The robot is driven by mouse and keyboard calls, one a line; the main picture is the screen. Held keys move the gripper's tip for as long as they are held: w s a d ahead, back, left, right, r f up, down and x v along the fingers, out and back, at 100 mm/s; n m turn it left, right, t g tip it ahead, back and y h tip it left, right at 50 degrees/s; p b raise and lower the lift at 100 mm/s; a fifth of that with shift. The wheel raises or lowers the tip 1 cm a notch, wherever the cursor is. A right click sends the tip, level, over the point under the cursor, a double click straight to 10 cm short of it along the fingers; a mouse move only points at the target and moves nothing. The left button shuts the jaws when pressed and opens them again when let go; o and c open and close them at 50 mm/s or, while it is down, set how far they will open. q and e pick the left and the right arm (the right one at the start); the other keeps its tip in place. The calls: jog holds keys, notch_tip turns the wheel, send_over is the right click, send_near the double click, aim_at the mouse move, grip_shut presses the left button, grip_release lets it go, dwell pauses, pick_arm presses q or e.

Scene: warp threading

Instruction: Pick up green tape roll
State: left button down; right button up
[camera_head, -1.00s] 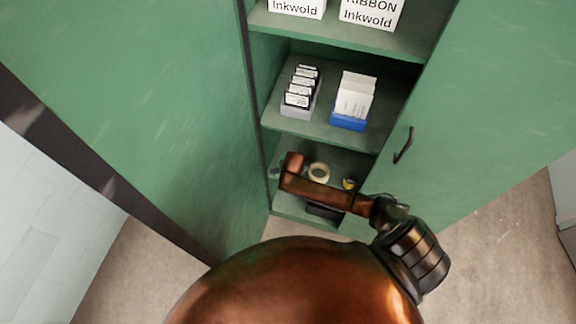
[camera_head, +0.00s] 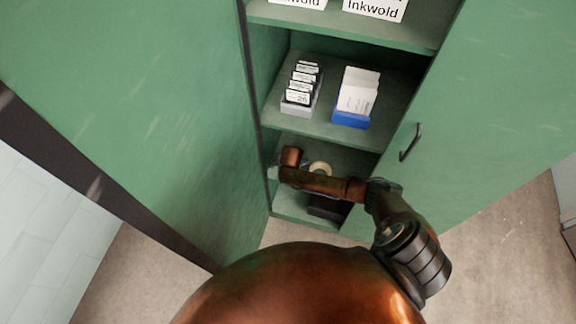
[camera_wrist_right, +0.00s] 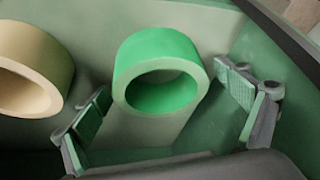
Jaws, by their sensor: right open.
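The green tape roll (camera_wrist_right: 152,50) lies in the middle of the right wrist view, with its hole facing the camera. My right gripper (camera_wrist_right: 165,92) is open, with one padded finger to the left of the roll and the other to its right. Gaps show between the roll and the fingers, and nothing is held. In the head view my right arm reaches into the lower part of the green cabinet; the green roll cannot be made out there. My left gripper is not in view.
A cream tape roll (camera_wrist_right: 40,65) lies just left of the green one; it also shows in the head view (camera_head: 320,168). The cabinet shelf above (camera_head: 325,128) holds a grey card holder (camera_head: 299,108) and a blue box (camera_head: 350,119). Open doors (camera_head: 500,130) flank the shelves.

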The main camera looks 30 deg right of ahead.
jog(key=c, duration=1.3)
jog(key=shift+r, duration=0.2)
